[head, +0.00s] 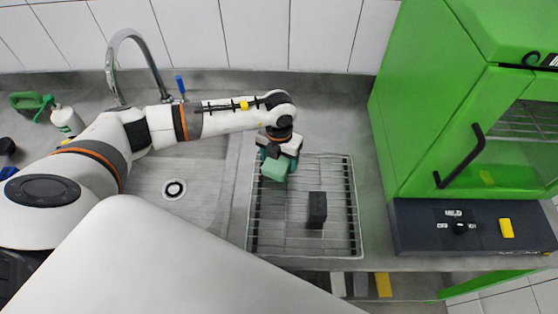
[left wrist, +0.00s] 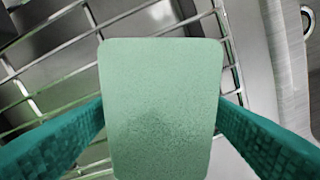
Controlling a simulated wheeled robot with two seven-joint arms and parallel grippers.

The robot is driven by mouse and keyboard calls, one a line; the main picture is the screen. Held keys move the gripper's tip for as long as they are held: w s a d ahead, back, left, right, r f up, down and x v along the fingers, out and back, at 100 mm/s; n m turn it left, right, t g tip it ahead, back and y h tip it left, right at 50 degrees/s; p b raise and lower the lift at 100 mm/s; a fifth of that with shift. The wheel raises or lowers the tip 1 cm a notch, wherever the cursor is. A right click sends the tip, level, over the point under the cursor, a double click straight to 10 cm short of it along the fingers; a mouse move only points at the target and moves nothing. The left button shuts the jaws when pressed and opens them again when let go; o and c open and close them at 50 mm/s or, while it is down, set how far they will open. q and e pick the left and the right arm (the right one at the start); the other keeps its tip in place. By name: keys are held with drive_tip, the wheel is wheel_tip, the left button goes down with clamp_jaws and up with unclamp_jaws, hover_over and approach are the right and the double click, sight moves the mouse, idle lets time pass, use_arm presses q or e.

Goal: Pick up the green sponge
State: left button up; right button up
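The green sponge (head: 275,168) is at the upper left part of the wire rack in the head view. It also fills the middle of the left wrist view (left wrist: 162,110), between the two teal fingers. My left gripper (head: 279,160) is shut on the sponge, with a finger against each side; the fingertips are partly hidden by the sponge. The rack wires pass behind the sponge, and it appears to be a little above them. My right gripper is not in view.
The wire rack (head: 335,237) also holds a dark block (head: 317,209). A sink (head: 185,200) with a tall faucet (head: 124,42) lies to the left. A green cabinet (head: 410,100) and a dark control box (head: 420,228) stand to the right.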

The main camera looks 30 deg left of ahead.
use_arm(q)
drive_tip(key=c, duration=0.8)
wheel_tip(320, 180, up, 9)
drive_tip(key=b, duration=0.3)
drive_tip(key=shift+r, duration=0.55)
drive_tip(key=o, duration=0.4)
drive_tip(key=shift+c, duration=1.3)
